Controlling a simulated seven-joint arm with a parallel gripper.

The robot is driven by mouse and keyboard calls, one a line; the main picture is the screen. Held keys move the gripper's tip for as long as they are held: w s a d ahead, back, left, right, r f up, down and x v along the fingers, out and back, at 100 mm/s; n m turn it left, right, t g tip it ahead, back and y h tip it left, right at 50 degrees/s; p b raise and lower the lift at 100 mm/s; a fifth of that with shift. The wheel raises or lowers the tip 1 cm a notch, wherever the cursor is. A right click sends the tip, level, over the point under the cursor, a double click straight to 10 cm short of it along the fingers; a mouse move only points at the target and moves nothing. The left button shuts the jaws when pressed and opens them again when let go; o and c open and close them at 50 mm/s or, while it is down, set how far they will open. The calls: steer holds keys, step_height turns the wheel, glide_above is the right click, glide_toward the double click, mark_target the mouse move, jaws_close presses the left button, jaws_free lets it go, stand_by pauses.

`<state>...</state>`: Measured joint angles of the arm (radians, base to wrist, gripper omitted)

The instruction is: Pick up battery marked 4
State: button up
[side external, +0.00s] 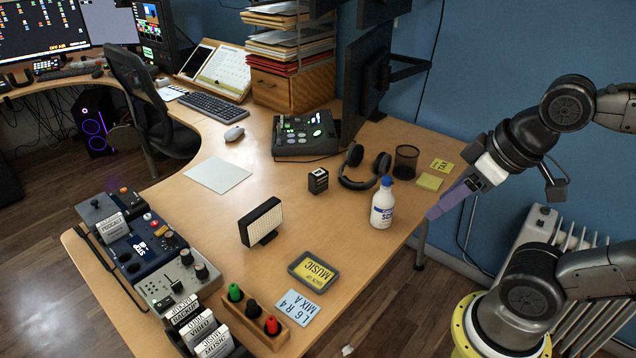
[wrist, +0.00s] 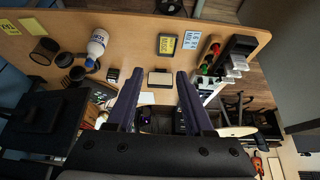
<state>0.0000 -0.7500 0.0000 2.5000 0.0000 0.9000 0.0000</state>
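A small black block with a pale label, which looks like a battery (side external: 318,180), stands on the desk (side external: 215,245) between the headphones and the light panel. Its marking is too small to read, so I cannot tell if it is a 4. A small dark block with a white top, likely the same one, shows in the wrist view (wrist: 112,75), left of my fingers. My gripper (side external: 433,212) is above and beyond the desk's right edge, well away from the block. In the wrist view my gripper's two purple fingers (wrist: 158,74) are apart with nothing held between them.
A white bottle (side external: 382,207) stands between my gripper and the black block. Headphones (side external: 365,168) and a mesh cup (side external: 405,162) are behind it. The light panel (side external: 261,222), a framed tray (side external: 312,271) and a marker holder (side external: 255,318) are nearer the front. Bare desk surrounds the block.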

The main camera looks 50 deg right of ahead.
steer(key=o, duration=0.7)
